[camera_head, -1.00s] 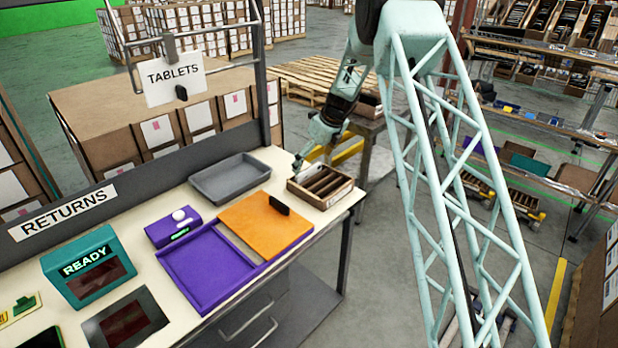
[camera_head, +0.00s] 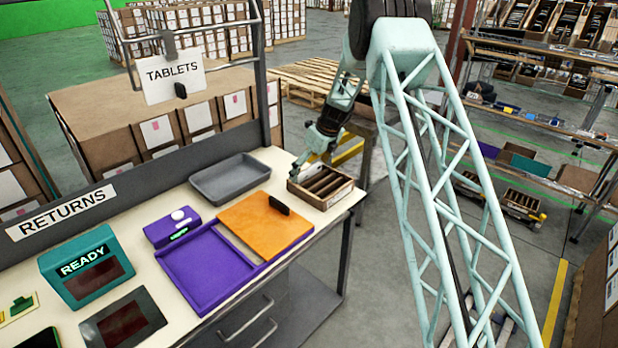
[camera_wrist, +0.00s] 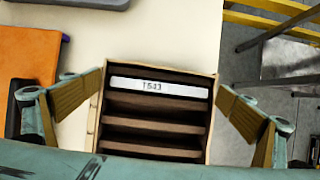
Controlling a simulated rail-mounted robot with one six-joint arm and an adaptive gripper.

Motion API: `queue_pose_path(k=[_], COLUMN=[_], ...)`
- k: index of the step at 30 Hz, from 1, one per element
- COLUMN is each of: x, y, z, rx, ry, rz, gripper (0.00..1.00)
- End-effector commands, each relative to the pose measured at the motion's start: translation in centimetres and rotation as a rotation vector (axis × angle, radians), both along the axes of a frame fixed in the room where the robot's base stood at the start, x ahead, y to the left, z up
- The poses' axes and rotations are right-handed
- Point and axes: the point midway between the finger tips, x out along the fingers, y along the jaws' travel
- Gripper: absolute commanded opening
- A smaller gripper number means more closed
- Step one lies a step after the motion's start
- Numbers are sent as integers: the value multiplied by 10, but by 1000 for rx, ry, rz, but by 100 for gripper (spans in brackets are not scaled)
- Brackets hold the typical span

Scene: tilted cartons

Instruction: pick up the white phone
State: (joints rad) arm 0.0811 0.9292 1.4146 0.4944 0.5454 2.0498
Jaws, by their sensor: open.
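A slotted brown carton (camera_head: 335,192) stands at the right end of the returns table. In the wrist view the carton (camera_wrist: 213,120) fills the middle, with dark dividers. A white strip with dark characters, seemingly the white phone (camera_wrist: 130,84), lies in its top slot; the rest of it is hidden in the slot. I cannot make the phone out in the head view. My gripper (camera_wrist: 161,84) is open, with one finger on each side of the carton and nothing between the pads. In the head view my gripper (camera_head: 296,174) is at the carton's left side, partly blurred by its small size.
A grey tray (camera_head: 230,192) lies behind and left of the carton. An orange board (camera_head: 245,220) with a small dark upright object (camera_head: 279,205) lies to the left, beside a purple tray (camera_head: 205,305). Bare tabletop (camera_wrist: 180,35) shows beyond the carton.

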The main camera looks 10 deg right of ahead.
Motion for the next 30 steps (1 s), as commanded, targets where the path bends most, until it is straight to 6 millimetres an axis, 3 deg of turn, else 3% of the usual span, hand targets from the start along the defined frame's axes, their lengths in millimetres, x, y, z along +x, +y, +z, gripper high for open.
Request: queue_pose_path(k=[3,11,23,30], x=[0,0,0,1], y=[0,0,0,0], z=[0,0,3,23], rx=[0,0,0,0], ry=[0,0,0,-2], rz=[0,0,0,1], gripper=[98,76,76,76])
